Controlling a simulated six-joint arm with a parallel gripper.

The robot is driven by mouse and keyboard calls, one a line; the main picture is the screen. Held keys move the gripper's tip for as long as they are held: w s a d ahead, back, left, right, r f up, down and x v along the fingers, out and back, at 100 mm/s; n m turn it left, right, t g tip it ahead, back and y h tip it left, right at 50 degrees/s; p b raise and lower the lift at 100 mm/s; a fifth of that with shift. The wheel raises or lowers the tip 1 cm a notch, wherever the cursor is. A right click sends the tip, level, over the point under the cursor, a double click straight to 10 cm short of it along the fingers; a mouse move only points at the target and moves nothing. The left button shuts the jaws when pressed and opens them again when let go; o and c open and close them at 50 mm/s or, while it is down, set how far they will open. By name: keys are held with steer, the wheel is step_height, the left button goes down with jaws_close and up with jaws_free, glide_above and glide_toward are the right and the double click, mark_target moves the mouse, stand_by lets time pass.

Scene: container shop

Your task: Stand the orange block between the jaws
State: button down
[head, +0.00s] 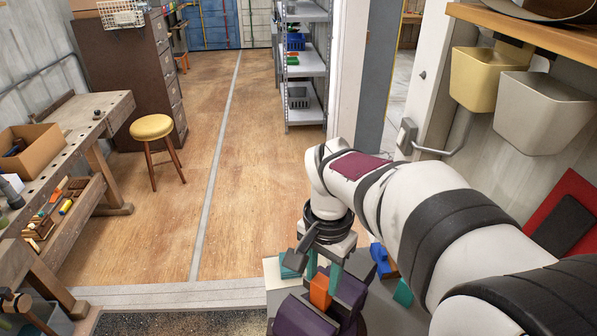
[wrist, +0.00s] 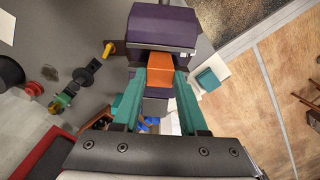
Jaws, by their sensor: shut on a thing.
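The orange block (head: 320,288) is held upright at my gripper's fingertips and also shows in the wrist view (wrist: 159,72). My gripper (wrist: 160,80) has teal fingers, one on each side of the block, shut on it. The vise has purple jaws; one jaw (head: 300,317) is left of the block and the other (head: 349,295) right of it in the head view. In the wrist view the far purple jaw (wrist: 163,27) is just beyond the block. The block's lower end is hidden, so I cannot tell whether it touches the vise floor.
A teal block (wrist: 207,79) sits on a white pad beside the vise. A blue part (head: 381,256) and another teal piece (head: 403,293) lie on the grey bench right of the vise. A yellow-headed part (wrist: 109,49) and dark fittings (wrist: 88,72) are left in the wrist view.

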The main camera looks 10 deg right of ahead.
steer(key=shift+f, duration=2.15)
stand_by(0.4)
steer(key=shift+c, duration=1.8)
jaws_free()
steer(key=shift+r, duration=3)
